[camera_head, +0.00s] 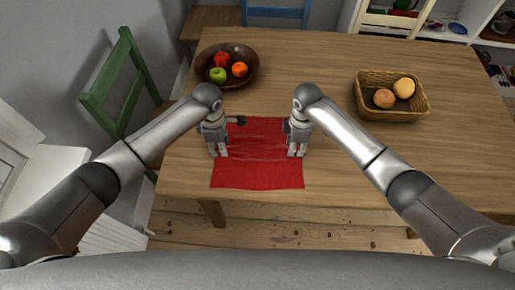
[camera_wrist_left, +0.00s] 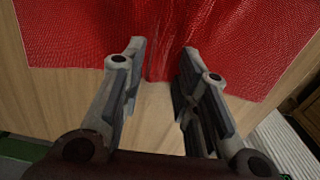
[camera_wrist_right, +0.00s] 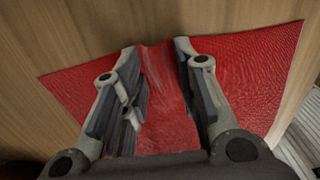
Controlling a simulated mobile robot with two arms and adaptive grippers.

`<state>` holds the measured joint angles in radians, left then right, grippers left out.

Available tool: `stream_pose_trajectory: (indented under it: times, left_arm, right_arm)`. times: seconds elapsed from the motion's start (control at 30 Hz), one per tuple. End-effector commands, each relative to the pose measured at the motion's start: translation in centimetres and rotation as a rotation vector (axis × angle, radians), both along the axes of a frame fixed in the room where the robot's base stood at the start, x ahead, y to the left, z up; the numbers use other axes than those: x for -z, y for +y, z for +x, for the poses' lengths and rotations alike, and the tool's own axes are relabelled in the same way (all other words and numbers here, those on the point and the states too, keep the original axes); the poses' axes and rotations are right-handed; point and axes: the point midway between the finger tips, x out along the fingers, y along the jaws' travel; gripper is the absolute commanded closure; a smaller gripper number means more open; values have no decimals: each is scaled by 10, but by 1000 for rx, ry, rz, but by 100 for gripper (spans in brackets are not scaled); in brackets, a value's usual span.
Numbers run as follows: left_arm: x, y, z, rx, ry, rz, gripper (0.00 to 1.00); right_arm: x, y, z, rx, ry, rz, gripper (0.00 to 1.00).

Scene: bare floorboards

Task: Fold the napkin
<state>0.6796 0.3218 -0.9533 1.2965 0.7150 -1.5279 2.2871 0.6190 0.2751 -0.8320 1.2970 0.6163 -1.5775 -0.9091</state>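The red napkin (camera_head: 256,170) lies spread on the wooden table near its front edge, with some creases across it. My left gripper (camera_head: 219,152) is over the napkin's left edge, pointing down. In the left wrist view its fingers (camera_wrist_left: 160,52) stand apart, with a raised ridge of napkin (camera_wrist_left: 235,35) cloth between the tips. My right gripper (camera_head: 296,152) is over the napkin's right edge. In the right wrist view its fingers (camera_wrist_right: 156,50) are also apart, with a raised ridge of the napkin (camera_wrist_right: 250,80) between them. Neither finger pair looks closed on the cloth.
A dark bowl (camera_head: 207,54) with several fruits stands behind the napkin to the left. A wicker basket (camera_head: 388,113) with fruit stands on the right. A green chair (camera_head: 104,88) is at the table's left side. The table (camera_head: 420,165) is clear at the front right.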

Motion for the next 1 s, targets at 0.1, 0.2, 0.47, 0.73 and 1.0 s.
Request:
stream_pose_trajectory:
  times: [0.1, 0.2, 0.47, 0.73, 1.0]
  left_arm:
    - [1, 0, 0, 0, 1, 1, 81]
    - [1, 0, -1, 0, 1, 1, 88]
    - [3, 0, -1, 0, 2, 1, 100]
    - [3, 0, -1, 0, 2, 1, 100]
    - [2, 0, -1, 0, 2, 1, 100]
  right_arm:
    - [0, 0, 0, 0, 1, 0, 81]
    - [1, 0, 0, 0, 1, -1, 88]
    - [2, 0, 0, 0, 1, -1, 100]
    - [3, 0, 0, 0, 1, -1, 100]
    - [2, 0, -1, 0, 2, -1, 100]
